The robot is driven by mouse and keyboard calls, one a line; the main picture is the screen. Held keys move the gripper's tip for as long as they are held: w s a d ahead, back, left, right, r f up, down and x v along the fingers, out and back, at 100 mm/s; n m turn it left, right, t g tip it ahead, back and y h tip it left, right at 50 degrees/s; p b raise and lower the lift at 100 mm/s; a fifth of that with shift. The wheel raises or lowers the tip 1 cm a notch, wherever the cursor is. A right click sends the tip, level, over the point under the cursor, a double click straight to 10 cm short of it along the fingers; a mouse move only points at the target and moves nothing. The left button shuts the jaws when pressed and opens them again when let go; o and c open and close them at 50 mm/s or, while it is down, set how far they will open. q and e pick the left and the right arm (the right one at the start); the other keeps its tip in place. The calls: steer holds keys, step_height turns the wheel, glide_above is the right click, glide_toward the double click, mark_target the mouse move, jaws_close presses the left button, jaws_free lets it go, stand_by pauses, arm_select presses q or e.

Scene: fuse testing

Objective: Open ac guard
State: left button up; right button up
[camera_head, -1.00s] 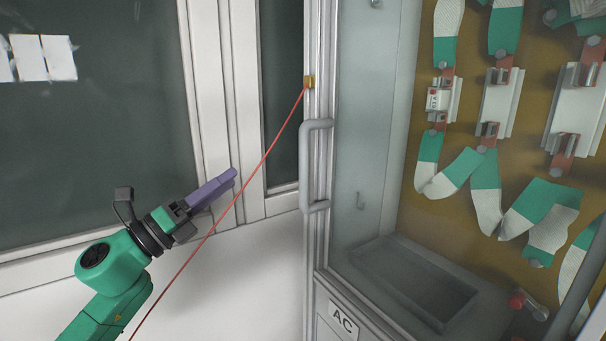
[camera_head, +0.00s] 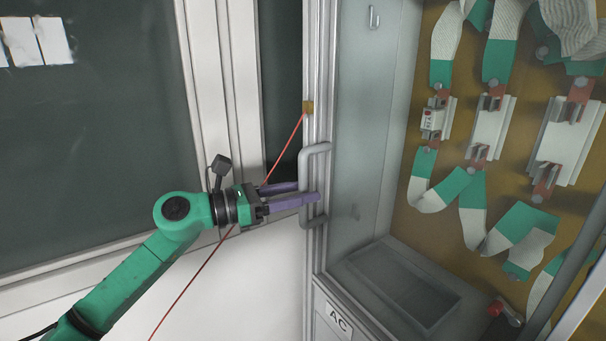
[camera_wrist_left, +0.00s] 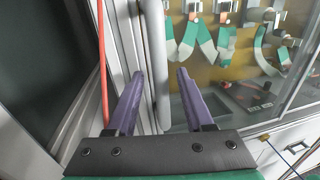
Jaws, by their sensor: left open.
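The AC guard (camera_head: 362,130) is a tall glass-panelled door with a pale metal frame, and it looks closed. A grey vertical bar handle (camera_head: 304,166) is on its left frame edge. My left gripper (camera_head: 308,191) is at the handle's lower half, its two purple fingers apart. One finger passes in front of the bar and the other ends behind or beside it. In the left wrist view the handle (camera_wrist_left: 155,50) runs between the open fingers (camera_wrist_left: 160,74); contact cannot be told. My right gripper is not in view.
A red cord (camera_head: 285,146) runs from a small brass block (camera_head: 308,107) on the frame down past my left arm. An AC label (camera_head: 339,318) is below the door. Behind the glass are fuse holders (camera_head: 491,130) and green-and-white straps. A dark window (camera_head: 95,130) is at left.

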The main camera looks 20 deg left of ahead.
arm_select(q)
steer(key=shift+w+d, duration=0.25)
steer(key=shift+d, duration=0.1)
jaws_close()
stand_by(1.2)
